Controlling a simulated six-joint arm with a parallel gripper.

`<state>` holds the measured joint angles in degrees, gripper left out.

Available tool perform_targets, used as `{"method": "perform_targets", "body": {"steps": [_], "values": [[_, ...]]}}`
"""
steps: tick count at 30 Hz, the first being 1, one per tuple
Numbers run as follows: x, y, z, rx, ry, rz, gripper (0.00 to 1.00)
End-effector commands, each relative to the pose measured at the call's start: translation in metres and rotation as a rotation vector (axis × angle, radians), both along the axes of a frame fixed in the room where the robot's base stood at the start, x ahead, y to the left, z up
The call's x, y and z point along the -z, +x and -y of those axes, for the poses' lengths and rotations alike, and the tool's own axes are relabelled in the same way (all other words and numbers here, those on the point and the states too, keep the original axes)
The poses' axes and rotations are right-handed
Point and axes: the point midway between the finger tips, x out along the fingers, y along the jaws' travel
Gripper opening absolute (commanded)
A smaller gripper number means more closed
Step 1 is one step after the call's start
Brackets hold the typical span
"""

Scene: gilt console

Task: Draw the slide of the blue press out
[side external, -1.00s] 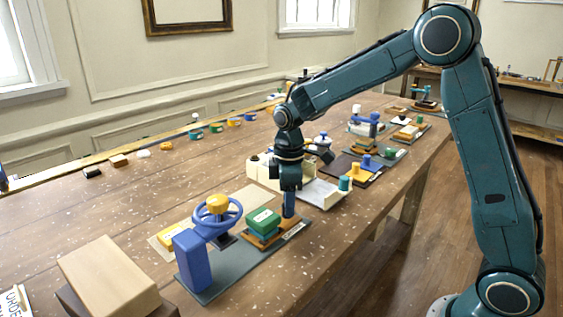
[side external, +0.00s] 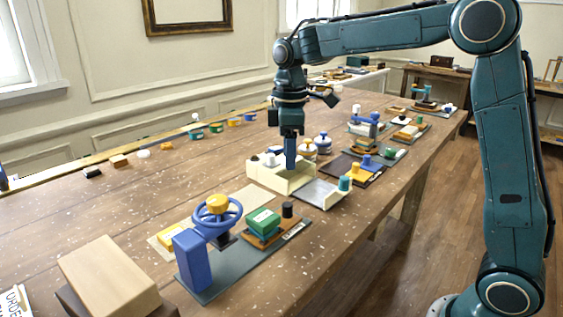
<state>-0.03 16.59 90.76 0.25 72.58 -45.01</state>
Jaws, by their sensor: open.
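The blue press stands at the front of the table, with a blue block-shaped post (side external: 195,262), a blue handwheel (side external: 236,222) and a yellow hub (side external: 217,203). Its slide (side external: 262,240) is an orange-brown plate beside the wheel, bearing a green block (side external: 263,221) with a white label. A dark upright knob (side external: 287,210) stands at the slide's right end. My gripper (side external: 290,166) is open and empty, raised above and apart from the knob. Its fingers overlap the cream box in the picture; the gap between them is hard to see from this side.
The press sits on a dark grey base plate (side external: 208,292). Behind it are a cream box (side external: 265,178) and a grey tray (side external: 318,192) with a teal knob. A smaller blue press (side external: 372,118) stands farther back. A wooden block (side external: 108,275) lies front left.

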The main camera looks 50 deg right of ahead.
Motion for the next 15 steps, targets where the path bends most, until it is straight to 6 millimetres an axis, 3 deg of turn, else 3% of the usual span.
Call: {"method": "perform_targets", "body": {"steps": [6, 15], "values": [[-0.014, 0.0, 0.0, 0.0, -0.001, 0.001, 0.45], [-0.016, 0.0, 0.0, 0.0, 0.0, 0.0, 0.45]]}}
